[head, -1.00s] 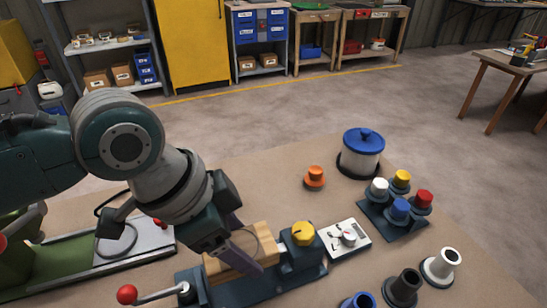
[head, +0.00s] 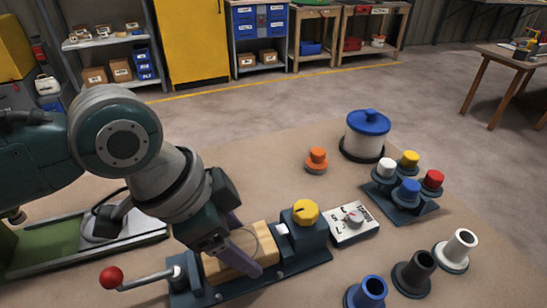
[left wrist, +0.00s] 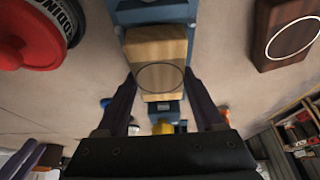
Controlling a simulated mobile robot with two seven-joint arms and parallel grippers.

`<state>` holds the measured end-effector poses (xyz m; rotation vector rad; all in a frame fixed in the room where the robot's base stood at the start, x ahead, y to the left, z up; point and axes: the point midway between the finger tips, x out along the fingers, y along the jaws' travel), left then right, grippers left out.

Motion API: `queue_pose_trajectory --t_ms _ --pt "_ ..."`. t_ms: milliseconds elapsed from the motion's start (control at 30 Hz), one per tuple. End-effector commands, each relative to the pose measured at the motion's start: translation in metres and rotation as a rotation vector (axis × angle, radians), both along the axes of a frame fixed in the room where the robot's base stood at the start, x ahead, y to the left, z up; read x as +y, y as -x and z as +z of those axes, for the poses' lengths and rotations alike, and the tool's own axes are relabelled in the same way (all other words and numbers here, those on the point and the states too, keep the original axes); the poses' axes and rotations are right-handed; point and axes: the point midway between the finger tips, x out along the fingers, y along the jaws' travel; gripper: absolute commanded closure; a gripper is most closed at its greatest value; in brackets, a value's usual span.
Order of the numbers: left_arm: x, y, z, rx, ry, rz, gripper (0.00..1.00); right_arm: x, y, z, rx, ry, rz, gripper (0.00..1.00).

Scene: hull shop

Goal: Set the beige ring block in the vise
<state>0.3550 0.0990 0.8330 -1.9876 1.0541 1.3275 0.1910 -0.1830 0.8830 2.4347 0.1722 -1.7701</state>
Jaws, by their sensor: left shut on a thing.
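The beige ring block (head: 232,263) is light wood with a dark ring drawn on its face. It lies lengthwise over the bed of the blue-grey vise (head: 306,236), between its two ends. My left gripper (head: 243,256) is shut on the block, one finger along each side. In the left wrist view, the block (left wrist: 155,48) sits between the fingers (left wrist: 160,84), in line with the vise (left wrist: 150,13). I cannot tell whether the block rests fully on the bed. The vise handle has a red knob (head: 112,277).
Several coloured knobs on a dark tray (head: 400,203), an orange knob (head: 316,160) and a blue-lidded pot (head: 366,135) stand behind. A dark ring block (left wrist: 285,32) shows in the left wrist view.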

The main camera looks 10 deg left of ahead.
Motion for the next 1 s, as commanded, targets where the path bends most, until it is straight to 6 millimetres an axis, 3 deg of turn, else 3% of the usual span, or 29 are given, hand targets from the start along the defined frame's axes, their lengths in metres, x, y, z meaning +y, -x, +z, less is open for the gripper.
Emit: queue_pose_trajectory --t_ms 1000 --pt "-0.0003 -0.0002 0.0011 0.0 0.0 0.0 0.91 -0.0001 0.0006 0.0083 0.002 0.001 0.001 0.5"
